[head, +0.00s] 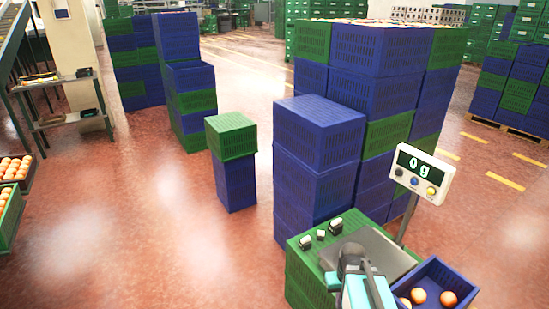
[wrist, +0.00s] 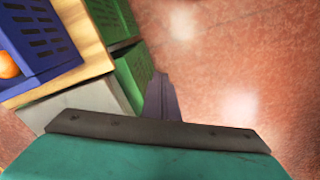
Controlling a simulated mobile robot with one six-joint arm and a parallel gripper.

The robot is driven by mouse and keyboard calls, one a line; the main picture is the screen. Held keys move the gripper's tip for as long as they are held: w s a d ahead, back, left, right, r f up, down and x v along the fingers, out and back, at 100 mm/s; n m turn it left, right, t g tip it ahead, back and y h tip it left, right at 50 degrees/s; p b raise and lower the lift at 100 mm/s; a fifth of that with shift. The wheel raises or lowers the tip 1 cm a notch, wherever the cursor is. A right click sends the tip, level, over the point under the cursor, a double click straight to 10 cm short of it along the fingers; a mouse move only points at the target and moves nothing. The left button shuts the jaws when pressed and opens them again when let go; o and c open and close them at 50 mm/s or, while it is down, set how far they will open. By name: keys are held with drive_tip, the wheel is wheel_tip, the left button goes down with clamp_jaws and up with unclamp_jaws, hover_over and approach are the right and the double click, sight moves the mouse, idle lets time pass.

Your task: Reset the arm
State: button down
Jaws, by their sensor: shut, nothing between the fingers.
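My gripper (wrist: 162,100) shows in the wrist view as narrow dark fingers beyond a grey and teal wrist part. It is shut and empty, with the red floor beyond its tips. In the head view my teal and dark arm is at the bottom edge, in front of the scale's grey plate (head: 378,246). The fingers cannot be made out clearly there.
The scale display (head: 413,174) reads 0 g. A blue crate (head: 457,275) with a few oranges (head: 448,298) stands right of my arm; it also shows in the wrist view (wrist: 42,38). Tall blue and green crate stacks (head: 318,150) rise behind. Open floor (head: 130,220) lies left.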

drive_tip(key=a+f, duration=0.2)
drive_tip(key=a, duration=0.3)
drive_tip(key=s+f+g+b, duration=0.5)
drive_tip(key=s+f+b, duration=0.5)
drive_tip(key=s+f, duration=1.6)
drive_tip(key=shift+a+f+m, duration=0.25)
drive_tip(key=shift+f+m, duration=0.15)
drive_tip(key=shift+f, duration=0.7)
